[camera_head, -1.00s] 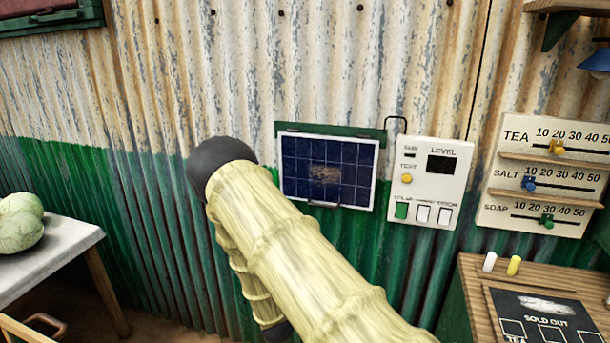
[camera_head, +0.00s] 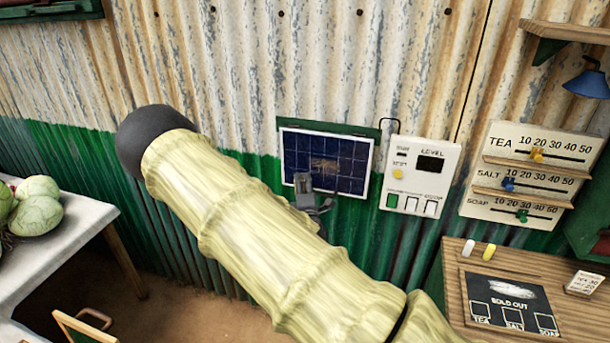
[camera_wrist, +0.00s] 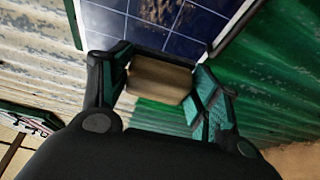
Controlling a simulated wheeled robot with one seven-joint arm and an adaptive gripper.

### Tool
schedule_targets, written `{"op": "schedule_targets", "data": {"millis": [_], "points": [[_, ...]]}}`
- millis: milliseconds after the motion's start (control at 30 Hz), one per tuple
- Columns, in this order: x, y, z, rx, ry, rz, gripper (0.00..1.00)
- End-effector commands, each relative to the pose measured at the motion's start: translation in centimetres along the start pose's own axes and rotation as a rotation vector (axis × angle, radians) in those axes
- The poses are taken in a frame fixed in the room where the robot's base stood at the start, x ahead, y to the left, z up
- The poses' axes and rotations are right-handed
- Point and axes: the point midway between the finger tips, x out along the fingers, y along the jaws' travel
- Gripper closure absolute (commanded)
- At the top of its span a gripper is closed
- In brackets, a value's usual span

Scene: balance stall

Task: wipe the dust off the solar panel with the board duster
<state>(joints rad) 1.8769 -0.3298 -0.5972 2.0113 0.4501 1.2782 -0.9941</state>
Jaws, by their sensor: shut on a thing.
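The solar panel (camera_head: 348,152) is a dark blue gridded sheet in a white frame on the corrugated wall. A brown dust patch (camera_head: 324,167) lies near its middle and shows at the top of the wrist view (camera_wrist: 165,10). My gripper (camera_head: 308,196) is at the panel's lower left, partly hidden by my arm in the head view. In the wrist view my gripper (camera_wrist: 160,88) is shut on the board duster (camera_wrist: 160,80), a brown wooden block between the fingers, just below the dust. I cannot tell whether the duster touches the panel.
A control box (camera_head: 420,175) with a level display hangs right of the panel, joined by a cable. A slider price board (camera_head: 530,175) is further right. A wooden counter (camera_head: 455,262) stands lower right. A table (camera_head: 85,225) with cabbages is at left.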

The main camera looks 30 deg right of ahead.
Motion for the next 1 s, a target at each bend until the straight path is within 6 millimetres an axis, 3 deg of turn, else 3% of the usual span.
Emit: {"op": "schedule_targets", "data": {"millis": [133, 1000], "points": [[0.2, 1.1, 0.6, -0.021, -0.012, -0.01, 0.57], [5.5, 1.1, 2.9, -0.023, -0.014, -0.01, 0.57]]}}
